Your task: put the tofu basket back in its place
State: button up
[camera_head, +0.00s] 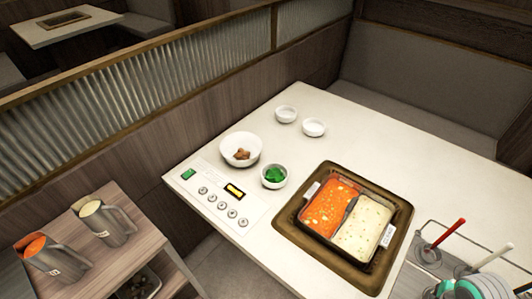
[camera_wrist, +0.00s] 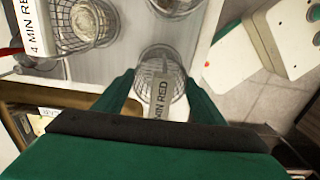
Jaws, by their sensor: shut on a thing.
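In the wrist view my gripper (camera_wrist: 160,82) has its green fingers either side of a tag reading "MIN RED". It is shut on the tagged handle of a wire basket (camera_wrist: 160,58). The held basket's contents are not clear, so I cannot make out tofu. Another wire basket (camera_wrist: 92,36), with pale contents and a "4 MIN RE" tag, is at upper left. In the head view, a red handle (camera_head: 448,233) and a white handle (camera_head: 495,256) rise from a metal rack (camera_head: 424,225) at the right. Green and white parts of mine show at the bottom right corner.
A two-part pot, with red broth (camera_head: 328,208) and white broth (camera_head: 364,226), sits in a brown surround (camera_head: 286,220) left of the rack. A bowl (camera_head: 240,142), a green-filled cup (camera_head: 273,184) and two small cups stand beyond. Two pitchers (camera_head: 105,222) are on a side cart.

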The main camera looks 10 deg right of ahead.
jog(key=shift+f, duration=0.35)
dwell(0.4)
jog(key=o, duration=1.6)
jog(key=shift+r, duration=0.25)
jog(key=shift+r, duration=5.3)
